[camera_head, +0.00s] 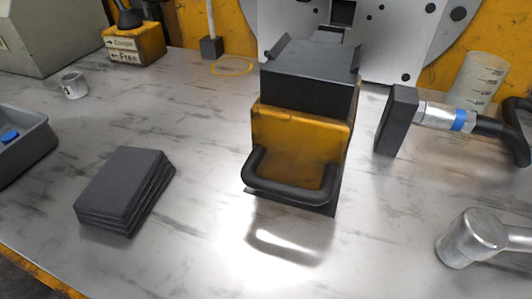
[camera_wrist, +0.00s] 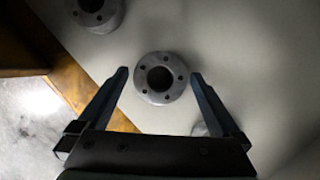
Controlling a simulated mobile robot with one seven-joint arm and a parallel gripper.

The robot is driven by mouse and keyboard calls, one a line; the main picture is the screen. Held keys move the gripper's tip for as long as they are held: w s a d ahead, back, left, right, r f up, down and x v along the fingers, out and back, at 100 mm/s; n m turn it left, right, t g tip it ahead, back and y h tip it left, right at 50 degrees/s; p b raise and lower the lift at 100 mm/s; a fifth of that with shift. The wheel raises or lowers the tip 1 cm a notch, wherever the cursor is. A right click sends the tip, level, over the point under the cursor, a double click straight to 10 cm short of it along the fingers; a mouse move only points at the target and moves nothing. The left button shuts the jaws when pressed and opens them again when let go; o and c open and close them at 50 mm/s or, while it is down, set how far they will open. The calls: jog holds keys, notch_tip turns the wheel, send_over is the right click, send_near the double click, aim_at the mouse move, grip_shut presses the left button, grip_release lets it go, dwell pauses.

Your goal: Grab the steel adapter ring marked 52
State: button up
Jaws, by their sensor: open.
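In the wrist view a round grey steel ring (camera_wrist: 161,78) with a dark centre hole and several small holes around its flange lies on a pale surface. My gripper (camera_wrist: 160,75) is open, its two blue-grey fingers pointing towards that ring, one tip on each side of it in the picture. Nothing is held. I cannot tell the height gap. A second, similar ring (camera_wrist: 95,12) is cut off by the top edge at the upper left. A third grey part (camera_wrist: 201,129) is mostly hidden behind the right finger. No number is legible on any of them. My gripper is not in the head view.
In the wrist view a brown-orange edge (camera_wrist: 75,82) borders the pale surface at left. The head view shows a metal bench (camera_head: 200,235) with a yellow-black block (camera_head: 300,130), stacked dark plates (camera_head: 122,190), a small metal cup-like part (camera_head: 74,85) and a mallet (camera_head: 397,118).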

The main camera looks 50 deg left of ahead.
jog(key=shift+c, duration=0.3)
grip_shut()
dwell(0.3)
jog(key=shift+w+r+p, duration=0.1)
jog(key=shift+r+p, duration=0.2)
jog(key=shift+p, duration=0.4)
